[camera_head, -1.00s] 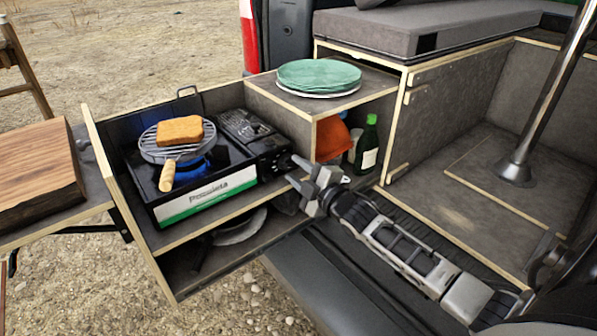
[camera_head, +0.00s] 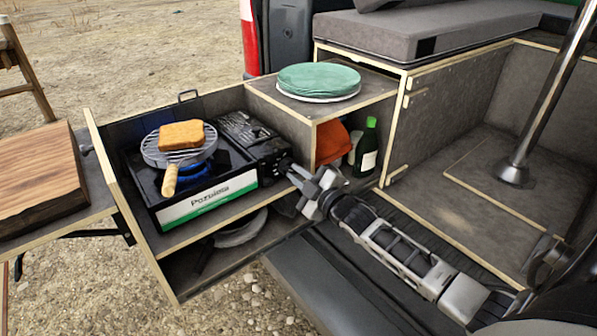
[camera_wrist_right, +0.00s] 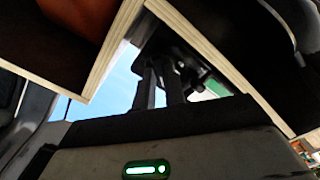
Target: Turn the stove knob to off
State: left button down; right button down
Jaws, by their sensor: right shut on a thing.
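The portable stove (camera_head: 205,202) sits in the pulled-out drawer with its control end on the right. A blue glow shows under the round wire grill (camera_head: 150,152), where a slice of toast (camera_head: 181,134) lies. My right gripper (camera_head: 291,169) reaches the stove's right end and is shut on the knob there. The gripper covers the knob in the head view, so its angle cannot be read. In the right wrist view the fingers (camera_wrist_right: 160,82) meet the dark knob area (camera_wrist_right: 178,45) between wooden panel edges. My left gripper is not in view.
A green bottle (camera_head: 367,148) and an orange item (camera_head: 331,145) stand in the cubby below. A wooden board (camera_head: 38,172) lies at left. Wooden panel edges (camera_wrist_right: 225,55) pass close by the wrist.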

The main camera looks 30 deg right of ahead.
jog(key=m+p, duration=0.1)
jog(key=m, duration=0.3)
jog(key=shift+m+p, duration=0.35)
jog(key=shift+m, duration=0.05)
jog(key=m+p, duration=0.1)
jog(key=m, duration=0.4)
jog(key=shift+m, duration=0.3)
jog(key=c, duration=1.5)
grip_release()
jog(key=shift+o, duration=0.2)
jog(key=s+d, duration=0.1)
jog(key=s, duration=1.5)
jog(key=shift+d, duration=0.15)
